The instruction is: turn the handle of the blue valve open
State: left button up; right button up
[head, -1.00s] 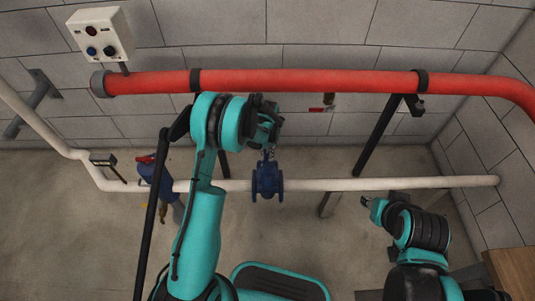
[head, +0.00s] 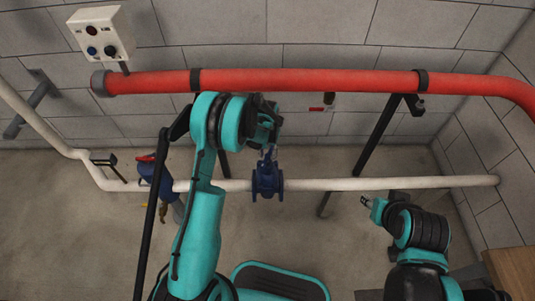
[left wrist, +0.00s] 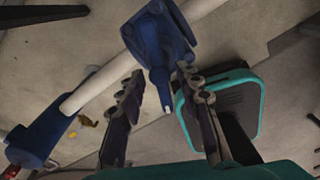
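The blue valve (head: 267,181) sits on the white pipe at the centre of the head view. It also shows at the top of the left wrist view (left wrist: 158,38). Its narrow blue upper part, with a pale tip, points down between my left fingers there. My left gripper (head: 268,153) is just above the valve in the head view. In the left wrist view its two fingers (left wrist: 163,105) are spread either side of this part, with visible gaps. My right gripper (head: 369,202) is well right of the valve, near the pipe. Its finger opening is too small to judge.
A thick red pipe (head: 300,82) runs along the wall behind my left arm. The white pipe (head: 350,184) carries another blue fitting (head: 153,173) with a red part at left. A control box (head: 101,36) is on the wall. Black supports (head: 378,135) stand right of the valve.

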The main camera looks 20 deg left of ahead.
aim_at(268, 156)
pick_arm(q)
jog(key=shift+r, duration=0.35)
notch_tip(268, 156, up, 12)
jog(key=shift+f, duration=0.25)
